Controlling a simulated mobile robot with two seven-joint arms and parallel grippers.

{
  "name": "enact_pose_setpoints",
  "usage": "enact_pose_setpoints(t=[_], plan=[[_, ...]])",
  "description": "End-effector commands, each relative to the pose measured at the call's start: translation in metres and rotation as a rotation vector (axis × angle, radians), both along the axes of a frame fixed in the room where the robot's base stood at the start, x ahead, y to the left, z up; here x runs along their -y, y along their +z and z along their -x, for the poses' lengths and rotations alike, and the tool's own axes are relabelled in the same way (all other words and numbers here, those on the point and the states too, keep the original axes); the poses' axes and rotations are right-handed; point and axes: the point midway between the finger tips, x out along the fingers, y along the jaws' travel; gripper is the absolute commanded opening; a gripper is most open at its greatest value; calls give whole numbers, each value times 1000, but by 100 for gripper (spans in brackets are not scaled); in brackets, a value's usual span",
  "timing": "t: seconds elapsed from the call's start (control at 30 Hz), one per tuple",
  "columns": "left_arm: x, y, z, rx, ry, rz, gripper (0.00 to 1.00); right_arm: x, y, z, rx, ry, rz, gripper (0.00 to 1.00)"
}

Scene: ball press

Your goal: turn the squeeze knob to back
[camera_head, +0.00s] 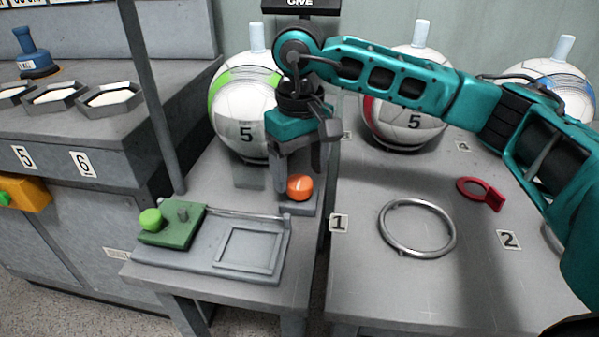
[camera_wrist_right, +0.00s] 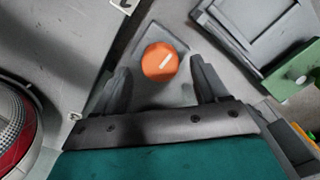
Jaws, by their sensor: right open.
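The squeeze knob looks to be the round orange knob (camera_head: 300,188) with a white line mark, on a small grey base (camera_head: 300,209) beside the sliding plate. In the right wrist view the orange knob (camera_wrist_right: 160,62) lies ahead of my gripper, its white mark slanting. My right gripper (camera_head: 297,185) points down over the knob. In the wrist view its two fingers (camera_wrist_right: 160,85) are open, one on each side of the knob, with gaps between. Whether the fingertips reach down to the knob's height is hard to tell. My left gripper is not in view.
A green block with a round green knob (camera_head: 151,219) sits on the grey plate (camera_head: 203,264) at the left. Balls (camera_head: 236,105) stand behind, one close to my gripper. A metal ring (camera_head: 383,232) and a red piece (camera_head: 490,199) lie on the right table. A pole (camera_head: 150,90) rises at left.

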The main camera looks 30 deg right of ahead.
Motion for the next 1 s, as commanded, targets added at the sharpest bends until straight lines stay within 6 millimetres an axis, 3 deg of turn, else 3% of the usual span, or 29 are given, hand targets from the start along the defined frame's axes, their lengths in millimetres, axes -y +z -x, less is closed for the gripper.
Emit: enact_pose_setpoints(t=[0.03, 0.2, 0.4, 0.6, 1.0], plan=[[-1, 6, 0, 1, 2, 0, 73, 0, 15, -1, 4, 0, -1, 73], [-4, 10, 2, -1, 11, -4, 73, 0, 55, -1, 4, 0, -1, 73], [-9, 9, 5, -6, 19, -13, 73, 0, 90, 0, 2, 1, -1, 73], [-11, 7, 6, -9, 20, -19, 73, 0, 105, 0, 1, 0, 0, 73], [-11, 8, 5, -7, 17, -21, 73, 0, 106, 0, 1, 1, 0, 73]])
